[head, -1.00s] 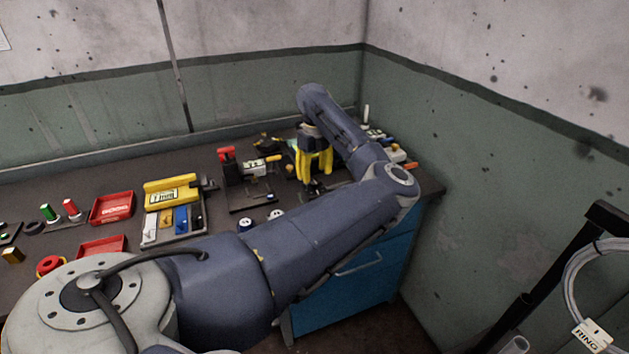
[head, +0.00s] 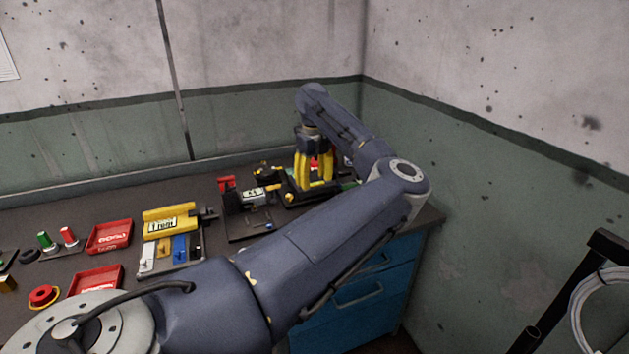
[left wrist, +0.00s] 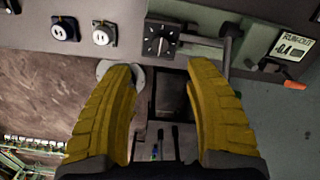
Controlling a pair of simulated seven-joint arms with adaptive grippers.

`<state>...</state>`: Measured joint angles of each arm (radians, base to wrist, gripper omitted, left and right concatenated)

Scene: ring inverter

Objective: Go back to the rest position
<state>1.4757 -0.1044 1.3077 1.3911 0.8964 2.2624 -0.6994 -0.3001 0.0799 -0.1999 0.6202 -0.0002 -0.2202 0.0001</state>
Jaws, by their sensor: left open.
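My left gripper (head: 315,172) has yellow fingers and hangs over the back right of the bench in the head view. Its arm comes in from the left and reaches across the picture. In the left wrist view the two yellow fingers (left wrist: 165,110) are apart, with nothing held between them. My right gripper is in neither view.
Red trays (head: 110,236), a yellow-topped holder (head: 170,218) and a black fixture with a red handle (head: 228,184) stand on the dark bench (head: 70,205). Blue drawers (head: 350,300) are below. A wall closes the right side. A cable coil (head: 590,310) hangs at lower right.

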